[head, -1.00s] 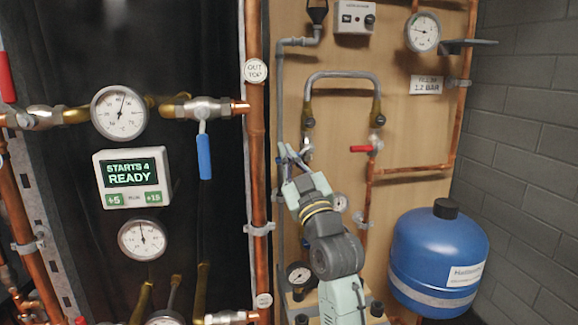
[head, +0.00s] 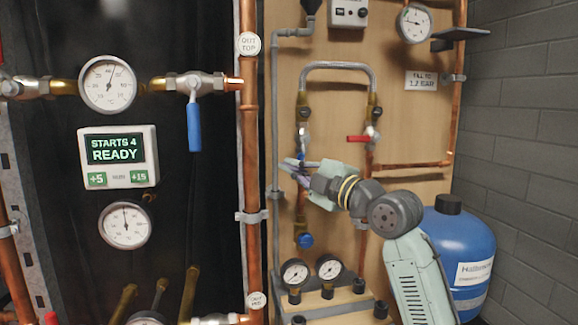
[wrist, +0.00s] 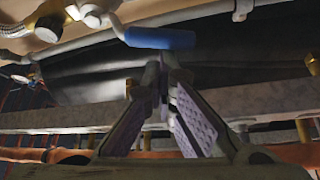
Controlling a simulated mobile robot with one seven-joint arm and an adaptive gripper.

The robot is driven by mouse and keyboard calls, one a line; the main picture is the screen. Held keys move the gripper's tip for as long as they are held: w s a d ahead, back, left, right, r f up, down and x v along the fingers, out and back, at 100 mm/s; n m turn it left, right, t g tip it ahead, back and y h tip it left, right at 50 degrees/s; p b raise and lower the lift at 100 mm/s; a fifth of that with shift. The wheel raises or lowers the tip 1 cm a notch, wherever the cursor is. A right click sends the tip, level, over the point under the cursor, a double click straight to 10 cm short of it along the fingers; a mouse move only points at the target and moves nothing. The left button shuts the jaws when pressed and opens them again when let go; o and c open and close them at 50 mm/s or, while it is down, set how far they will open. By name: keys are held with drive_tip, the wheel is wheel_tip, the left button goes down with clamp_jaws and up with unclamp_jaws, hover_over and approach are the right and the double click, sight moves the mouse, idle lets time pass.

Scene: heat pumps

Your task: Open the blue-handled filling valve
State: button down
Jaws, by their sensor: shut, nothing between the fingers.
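The filling valve's blue handle (wrist: 160,38) shows in the wrist view as a blue bar just beyond my fingertips, with its metal stem and brass body at upper left. In the head view only a small blue part of the handle (head: 304,131) shows, below the left end of the grey filling hose (head: 338,66). My gripper (head: 286,164) is shut and empty. It points left in front of the wooden board, a little below the handle. In the wrist view the fingers (wrist: 163,75) lie close to the bar; I cannot tell whether they touch it.
A red lever (head: 358,139) sits on the valve at right. A longer blue lever (head: 194,127) hangs on the pipe at left. A tall copper pipe (head: 249,170) stands left of the board. Gauges (head: 330,267) and a blue tank (head: 465,240) are lower down.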

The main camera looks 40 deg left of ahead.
drive_tip(key=shift+w+d+f+n+g+h, duration=0.15)
drive_tip(key=shift+w+d+f+n+h, duration=0.2)
drive_tip(key=shift+n, duration=0.25)
drive_tip(key=shift+w+d+f+n+g+h, duration=0.15)
drive_tip(key=shift+w+d+n, duration=0.1)
drive_tip(key=shift+w+n, duration=0.3)
drive_tip(key=shift+d+p, duration=0.1)
drive_tip(key=shift+p, duration=0.2)
drive_tip(key=s+d, duration=0.5)
drive_tip(key=d, duration=0.2)
drive_tip(key=shift+s+d+b, duration=0.25)
drive_tip(key=shift+d+b, duration=0.15)
